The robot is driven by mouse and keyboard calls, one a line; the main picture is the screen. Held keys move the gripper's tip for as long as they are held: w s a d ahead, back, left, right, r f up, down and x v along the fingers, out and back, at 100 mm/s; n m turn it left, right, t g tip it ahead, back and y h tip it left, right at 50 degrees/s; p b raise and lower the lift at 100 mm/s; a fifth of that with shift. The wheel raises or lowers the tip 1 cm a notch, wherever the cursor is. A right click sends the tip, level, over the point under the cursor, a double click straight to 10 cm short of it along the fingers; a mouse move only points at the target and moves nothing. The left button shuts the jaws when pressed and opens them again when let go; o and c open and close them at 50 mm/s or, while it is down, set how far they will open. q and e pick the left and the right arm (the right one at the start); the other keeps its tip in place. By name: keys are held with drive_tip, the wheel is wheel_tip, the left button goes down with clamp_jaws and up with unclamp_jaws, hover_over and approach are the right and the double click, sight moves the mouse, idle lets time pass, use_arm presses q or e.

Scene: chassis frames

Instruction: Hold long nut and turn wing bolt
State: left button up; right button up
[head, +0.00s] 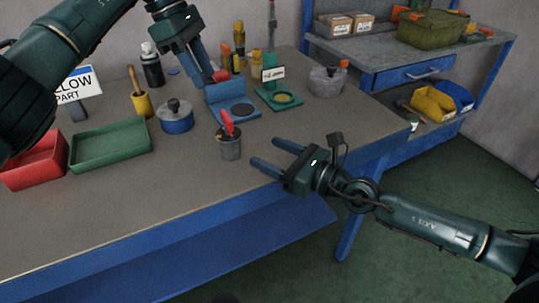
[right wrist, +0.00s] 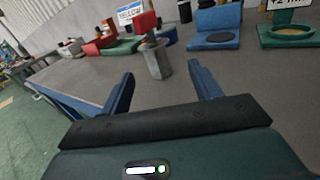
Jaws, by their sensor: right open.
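The long nut (head: 230,149) is a grey upright piece on the table, with the red wing bolt (head: 228,124) standing in its top. In the right wrist view the nut (right wrist: 157,62) lies ahead between my fingers, with the red bolt (right wrist: 146,24) above it. My right gripper (head: 266,154) is open and empty at the table's front edge, to the right of the nut, its fingers pointing at it without touching. My left gripper (head: 213,77) points down above the back of the table, fingers close together. A small red piece shows at its fingertips; whether it is held is unclear.
A blue fixture (head: 226,93) and a green fixture (head: 270,98) stand behind the nut. A blue lidded pot (head: 176,122), green tray (head: 110,162) and red bin (head: 32,176) are to the left. A grey jar (head: 327,90) is at right. The table around the nut is clear.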

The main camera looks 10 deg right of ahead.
sight(222, 136)
drive_tip(key=shift+s+a+n, duration=0.15)
drive_tip(key=shift+a+n, duration=0.15)
drive_tip(key=shift+a, duration=0.35)
drive_tip(key=x, duration=1.2)
drive_tip(key=shift+w+a+f, duration=0.1)
drive_tip(key=shift+w+a, duration=0.05)
drive_tip(key=shift+w, duration=0.15)
